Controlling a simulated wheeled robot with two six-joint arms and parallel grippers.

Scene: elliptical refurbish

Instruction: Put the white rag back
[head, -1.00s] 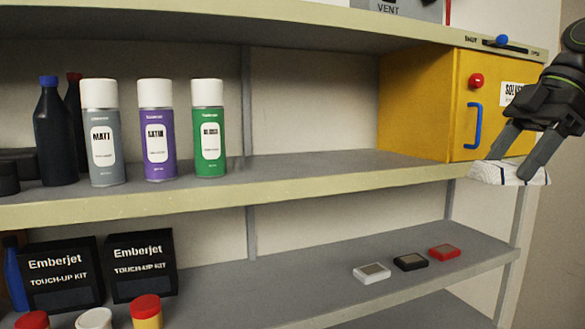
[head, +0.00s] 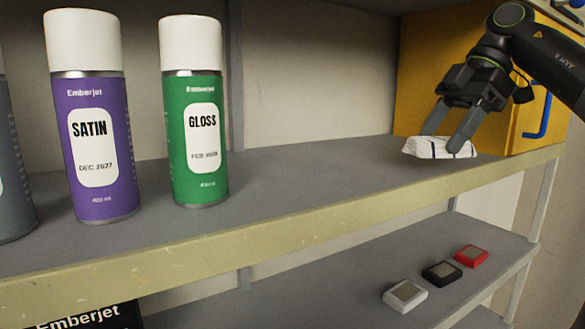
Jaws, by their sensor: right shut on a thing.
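The white rag (head: 425,147) with dark blue stripes is in the head view, at the right part of the upper shelf, in front of the yellow cabinet. My right gripper (head: 448,143) points down and is shut on the rag. The rag is at about the height of the shelf surface; I cannot tell whether it touches the shelf. The gripper's fingers hide part of the rag. My left gripper is not in view.
A purple SATIN can (head: 92,140) and a green GLOSS can (head: 195,130) stand left on the upper shelf (head: 300,185), with clear room right of them. The yellow cabinet (head: 412,85) has a blue handle (head: 538,115). White, black (head: 442,272) and red blocks lie on the shelf below.

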